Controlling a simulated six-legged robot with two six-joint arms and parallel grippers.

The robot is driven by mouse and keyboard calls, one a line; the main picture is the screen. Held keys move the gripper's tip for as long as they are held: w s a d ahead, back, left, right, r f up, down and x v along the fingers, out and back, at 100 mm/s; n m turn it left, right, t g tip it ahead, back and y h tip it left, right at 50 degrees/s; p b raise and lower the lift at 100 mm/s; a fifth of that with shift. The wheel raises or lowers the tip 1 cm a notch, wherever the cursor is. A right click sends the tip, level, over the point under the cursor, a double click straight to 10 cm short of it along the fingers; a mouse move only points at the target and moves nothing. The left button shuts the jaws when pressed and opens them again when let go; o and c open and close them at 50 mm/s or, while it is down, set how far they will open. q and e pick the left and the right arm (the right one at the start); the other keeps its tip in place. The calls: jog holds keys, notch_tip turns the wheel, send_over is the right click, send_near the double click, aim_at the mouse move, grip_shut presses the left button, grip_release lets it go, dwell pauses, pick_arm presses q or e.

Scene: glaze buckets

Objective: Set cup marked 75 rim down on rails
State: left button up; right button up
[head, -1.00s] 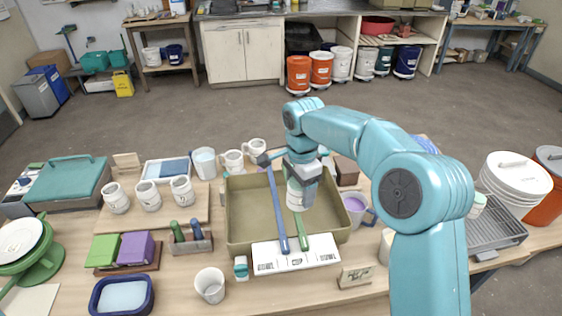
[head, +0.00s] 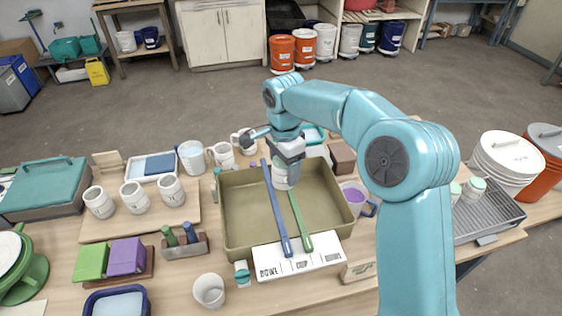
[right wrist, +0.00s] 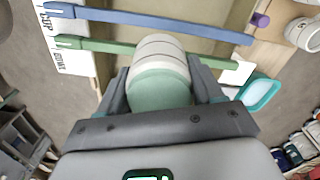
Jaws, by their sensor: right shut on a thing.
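My right gripper (head: 287,150) is shut on a white cup (head: 283,178), holding it over the far part of the olive bin (head: 236,232). In the right wrist view the cup (right wrist: 160,50) has thin grey lines and a green end facing me, between the fingers of the gripper (right wrist: 165,95). Its far end and any number on it are hidden. A blue rail (head: 276,212) and a green rail (head: 299,222) lie across the bin. The cup overlaps the green rail in view; I cannot tell whether it touches. My left gripper is not in view.
A white labelled block (head: 297,261) is at the bin's near side. Three white cups (head: 134,196) stand on a board at left. A white cup (head: 209,290) stands in front, a purple-filled mug (head: 353,195) right of the bin. A grooved grey rack (head: 487,214) is at far right.

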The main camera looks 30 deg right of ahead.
aim_at(283, 178)
jog(key=shift+w+f, duration=0.1)
jog(key=shift+w, duration=0.15)
jog(key=shift+w+a, duration=0.1)
jog(key=shift+w, duration=0.15)
jog(key=shift+a+f, duration=0.1)
jog(key=shift+f, duration=0.05)
jog(key=shift+s+f+b, duration=0.3)
jog(key=shift+s+b, duration=0.05)
jog(key=shift+b, duration=0.15)
jog(key=f+b, duration=0.2)
jog(key=f, duration=0.1)
jog(key=shift+w+f, duration=0.1)
jog(key=shift+w, duration=0.2)
jog(key=shift+s, duration=0.25)
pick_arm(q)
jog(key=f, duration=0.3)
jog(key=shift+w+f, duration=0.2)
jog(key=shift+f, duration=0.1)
pick_arm(e)
jog(key=shift+w, duration=0.1)
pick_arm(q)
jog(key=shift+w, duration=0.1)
pick_arm(e)
jog(key=shift+w, duration=0.1)
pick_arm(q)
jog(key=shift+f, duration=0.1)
